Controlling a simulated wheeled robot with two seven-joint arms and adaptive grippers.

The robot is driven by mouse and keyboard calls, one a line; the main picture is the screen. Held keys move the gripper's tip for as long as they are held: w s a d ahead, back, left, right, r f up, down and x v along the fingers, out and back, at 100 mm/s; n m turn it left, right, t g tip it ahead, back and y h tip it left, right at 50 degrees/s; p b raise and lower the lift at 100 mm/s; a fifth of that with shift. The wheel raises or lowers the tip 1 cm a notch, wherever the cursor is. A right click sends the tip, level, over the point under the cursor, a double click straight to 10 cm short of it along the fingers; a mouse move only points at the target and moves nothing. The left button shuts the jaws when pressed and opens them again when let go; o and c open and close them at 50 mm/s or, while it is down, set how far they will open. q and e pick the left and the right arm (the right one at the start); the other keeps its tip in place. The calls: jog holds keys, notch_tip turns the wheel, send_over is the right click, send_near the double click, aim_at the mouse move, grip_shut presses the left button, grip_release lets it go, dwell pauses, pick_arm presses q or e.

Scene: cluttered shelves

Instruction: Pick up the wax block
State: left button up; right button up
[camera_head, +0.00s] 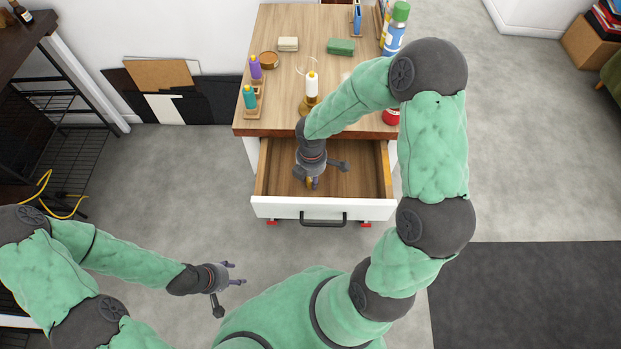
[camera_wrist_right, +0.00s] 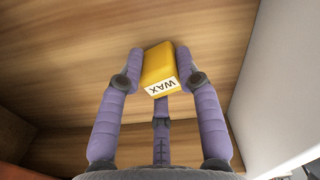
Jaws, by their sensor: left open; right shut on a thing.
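The wax block (camera_wrist_right: 158,64) is yellow with a white label reading WAX. It sits between the purple fingers of my right gripper (camera_wrist_right: 158,75) in the right wrist view, and the fingers are shut on it. In the head view my right gripper (camera_head: 313,183) points down inside the open drawer (camera_head: 345,185), and only a small bit of yellow shows at its fingertips. I cannot tell whether the block touches the drawer floor. My left gripper (camera_head: 232,274) is open and empty, over the floor left of the drawer.
The wooden cabinet top (camera_head: 290,100) above the drawer holds a white bottle (camera_head: 311,85), a green block (camera_head: 341,46), a pale block (camera_head: 288,44), a purple bottle (camera_head: 255,68), a teal bottle (camera_head: 249,97) and a spray can (camera_head: 395,30). The drawer walls and white front (camera_head: 280,208) surround my right gripper.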

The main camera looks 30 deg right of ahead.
jog(key=shift+r, duration=0.1)
jog(key=shift+r+p, duration=0.65)
jog(key=shift+r, duration=0.15)
jog(key=s+a+r+p, duration=0.1)
jog(key=s+r+p, duration=0.1)
jog(key=s+r, duration=0.1)
jog(key=s+a+r+p, duration=0.1)
jog(key=s+r+p, duration=0.1)
jog(key=s+r, duration=0.2)
jog(key=s+a+r+p, duration=0.1)
jog(key=s+r+p, duration=0.1)
jog(key=s+r, duration=0.2)
jog(key=shift+s+a+r+p, duration=0.15)
jog(key=shift+s+p, duration=0.25)
jog(key=shift+s, duration=0.9)
jog(key=o, duration=0.6)
grip_shut()
